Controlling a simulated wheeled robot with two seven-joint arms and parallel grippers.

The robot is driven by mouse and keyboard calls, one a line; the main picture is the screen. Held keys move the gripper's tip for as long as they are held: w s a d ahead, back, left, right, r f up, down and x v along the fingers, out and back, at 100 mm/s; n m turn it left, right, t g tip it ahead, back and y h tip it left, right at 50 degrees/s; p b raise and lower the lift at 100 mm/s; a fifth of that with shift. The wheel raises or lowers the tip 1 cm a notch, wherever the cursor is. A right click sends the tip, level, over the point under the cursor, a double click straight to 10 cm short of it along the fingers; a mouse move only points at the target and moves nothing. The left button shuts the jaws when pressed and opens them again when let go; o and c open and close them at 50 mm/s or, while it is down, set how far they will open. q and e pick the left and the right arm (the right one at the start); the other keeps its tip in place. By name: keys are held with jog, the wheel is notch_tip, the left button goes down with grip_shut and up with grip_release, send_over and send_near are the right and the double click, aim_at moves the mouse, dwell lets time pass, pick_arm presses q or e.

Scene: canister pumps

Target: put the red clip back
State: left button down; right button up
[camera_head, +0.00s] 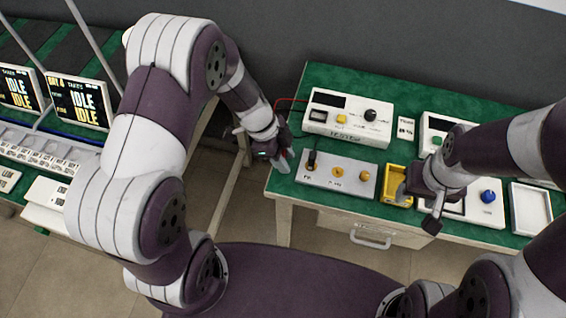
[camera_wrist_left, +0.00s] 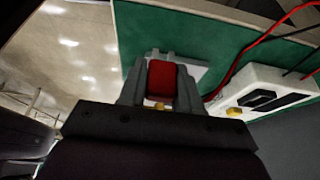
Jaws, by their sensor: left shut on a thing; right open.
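My left gripper (camera_head: 281,158) is at the left end of the green bench. In the left wrist view, it is shut on the red clip (camera_wrist_left: 161,80), which sits between its two grey fingers. In the head view the clip is mostly hidden by the gripper. A white panel (camera_head: 314,176) with a black post and yellow knobs lies just right of the gripper. The white tester box (camera_head: 322,102) stands behind it, with a red lead (camera_wrist_left: 236,66) running from its side. My right gripper (camera_head: 417,208) is open over the front of the bench, right of a small yellow bin.
The yellow bin (camera_head: 388,196) stands beside the white panel. A white device with a blue knob (camera_head: 487,197) and a white tray (camera_head: 530,210) are further right. Two screens (camera_head: 77,100) stand on the left bench. A floor gap (camera_head: 215,175) separates the benches.

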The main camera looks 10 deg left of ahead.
pick_arm(q)
jog(key=f, duration=0.3)
jog(key=shift+s+d+f, duration=0.1)
jog(key=shift+d, duration=0.1)
jog(key=shift+f, duration=0.25)
jog(key=shift+a, duration=0.1)
jog(key=shift+f, duration=0.15)
jog(key=c, duration=0.8)
grip_release()
